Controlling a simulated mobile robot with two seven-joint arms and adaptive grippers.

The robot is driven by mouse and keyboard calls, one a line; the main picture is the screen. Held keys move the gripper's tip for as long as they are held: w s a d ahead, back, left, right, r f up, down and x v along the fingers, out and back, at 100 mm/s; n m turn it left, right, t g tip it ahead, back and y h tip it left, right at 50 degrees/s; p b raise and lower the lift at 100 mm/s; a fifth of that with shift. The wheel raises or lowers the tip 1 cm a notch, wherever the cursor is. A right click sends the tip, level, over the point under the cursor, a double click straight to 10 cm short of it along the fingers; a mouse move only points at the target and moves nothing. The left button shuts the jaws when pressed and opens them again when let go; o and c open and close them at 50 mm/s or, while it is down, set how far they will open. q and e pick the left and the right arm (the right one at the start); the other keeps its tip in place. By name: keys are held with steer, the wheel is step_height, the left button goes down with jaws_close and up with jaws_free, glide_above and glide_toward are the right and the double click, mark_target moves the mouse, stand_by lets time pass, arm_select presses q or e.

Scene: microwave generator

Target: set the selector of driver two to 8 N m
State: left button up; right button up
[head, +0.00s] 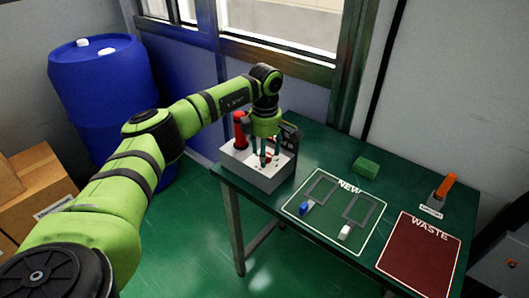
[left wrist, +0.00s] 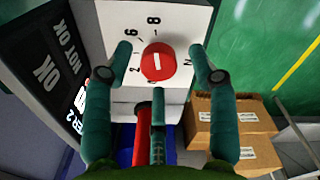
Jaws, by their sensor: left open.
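A light grey driver station box (head: 252,172) stands at the left end of the green table, with red parts on top. In the left wrist view its white dial face (left wrist: 182,22) carries a round red selector knob (left wrist: 158,62) with a white bar across it. The figures 2, 6 and 8 show around the knob; other marks are partly hidden by the fingers. My left gripper (head: 263,160) is over the box, and in the wrist view its open fingers (left wrist: 159,56) stand either side of the knob, with visible gaps. My right gripper is out of view.
A red upright cylinder (head: 240,128) stands at the back of the box. A dark panel with OK and NOT OK lettering (left wrist: 50,70) is close beside the dial. The NEW mat (head: 322,232), green block (head: 366,167) and WASTE mat (head: 420,254) lie to the right.

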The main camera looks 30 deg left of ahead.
arm_select(q)
step_height(320, 180, up, 12)
steer(key=shift+f, duration=0.25)
steer(key=shift+s+a, duration=0.1)
stand_by(0.5)
